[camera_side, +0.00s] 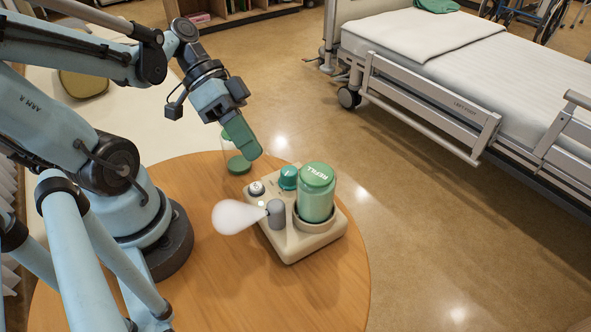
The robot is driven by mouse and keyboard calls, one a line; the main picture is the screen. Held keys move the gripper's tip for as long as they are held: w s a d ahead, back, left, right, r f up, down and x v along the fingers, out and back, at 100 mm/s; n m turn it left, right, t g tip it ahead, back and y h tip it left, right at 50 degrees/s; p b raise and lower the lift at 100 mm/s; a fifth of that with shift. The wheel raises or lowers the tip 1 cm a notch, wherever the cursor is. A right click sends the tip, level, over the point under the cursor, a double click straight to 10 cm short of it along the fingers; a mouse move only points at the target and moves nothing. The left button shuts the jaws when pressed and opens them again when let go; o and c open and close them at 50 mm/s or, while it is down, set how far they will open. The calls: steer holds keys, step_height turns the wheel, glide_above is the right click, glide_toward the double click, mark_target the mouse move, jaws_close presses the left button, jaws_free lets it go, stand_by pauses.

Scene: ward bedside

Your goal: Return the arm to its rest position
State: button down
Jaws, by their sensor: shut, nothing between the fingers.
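My arm reaches over a round wooden table from the left in the side view. My gripper (248,150), with green fingers, is shut and empty. It points down and to the right, in the air by the back left of a beige device. The device (292,245) stands on the table with a green jar (316,200) marked REFILL upright in its round holder. A teal knob (288,178) and a small dial (257,188) sit on its top. A white plume (237,217) shows at the grey nozzle (276,213).
A clear container with green at its base (238,165) stands on the table behind the device, partly hidden by my gripper. The wooden table (300,295) is bare in front. A bed with a side rail (430,105) stands beyond at the right, apart from the table.

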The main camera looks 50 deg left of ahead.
stand_by(0.3)
steer(key=shift+w+f+y, duration=0.15)
steer(key=shift+f+y, duration=0.1)
steer(key=shift+y, duration=0.05)
steer(key=w+a+r+n+t+y, duration=0.1)
steer(key=w+a+n+t+y, duration=0.2)
steer(key=w+n+t+y, duration=0.2)
steer(key=w+n+y, duration=0.1)
steer(key=w+y, duration=0.2)
steer(key=shift+w+r+n, duration=0.15)
steer(key=shift+r+n, duration=0.15)
steer(key=shift+r, duration=0.1)
stand_by(1.0)
